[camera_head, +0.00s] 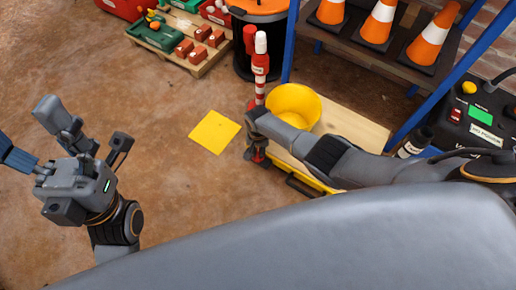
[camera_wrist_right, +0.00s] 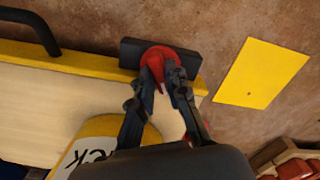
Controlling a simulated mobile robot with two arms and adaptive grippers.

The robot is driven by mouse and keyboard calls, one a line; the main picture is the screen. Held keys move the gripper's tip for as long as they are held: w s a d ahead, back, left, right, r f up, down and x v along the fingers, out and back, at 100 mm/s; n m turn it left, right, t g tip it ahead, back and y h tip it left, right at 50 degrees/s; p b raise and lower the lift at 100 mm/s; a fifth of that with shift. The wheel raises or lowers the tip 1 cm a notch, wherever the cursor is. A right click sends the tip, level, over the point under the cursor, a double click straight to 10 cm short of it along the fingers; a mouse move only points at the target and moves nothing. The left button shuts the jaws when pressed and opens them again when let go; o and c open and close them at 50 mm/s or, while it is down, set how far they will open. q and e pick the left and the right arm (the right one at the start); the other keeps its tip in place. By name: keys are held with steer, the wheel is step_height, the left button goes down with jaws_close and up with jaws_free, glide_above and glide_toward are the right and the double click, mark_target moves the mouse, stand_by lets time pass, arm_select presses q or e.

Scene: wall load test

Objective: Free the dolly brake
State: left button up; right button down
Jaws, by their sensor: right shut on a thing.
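The dolly (camera_head: 352,124) is a low wooden platform with a yellow edge, right of centre in the head view. It also shows in the right wrist view (camera_wrist_right: 50,100), with a black plate (camera_wrist_right: 187,57) at its edge. A red brake part (camera_wrist_right: 157,60) sits at that plate. My right gripper (camera_wrist_right: 160,78) is shut on the red brake part, which its fingers partly cover; in the head view the gripper (camera_head: 258,150) points down at the dolly's near left corner. My left gripper (camera_head: 88,135) is open and empty above the floor at the left.
A yellow bucket (camera_head: 293,104) stands on the dolly. A red-and-white post (camera_head: 260,68) rises behind my right gripper. A yellow square (camera_head: 214,131) lies on the floor. A blue-framed shelf with cones (camera_head: 379,22) stands behind, and a pallet (camera_head: 192,66) farther left. Floor at left is clear.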

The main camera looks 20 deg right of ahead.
mark_target(258, 153)
steer(key=m+p, duration=0.1)
steer(key=m, duration=0.4)
steer(key=shift+m, duration=0.3)
steer(key=shift+d, duration=0.1)
stand_by(0.4)
steer(key=c, duration=1.3)
jaws_free()
steer(key=shift+w+r, duration=0.1)
steer(key=shift+r, duration=0.65)
step_height(258, 153, up, 10)
steer(key=shift+r, duration=0.2)
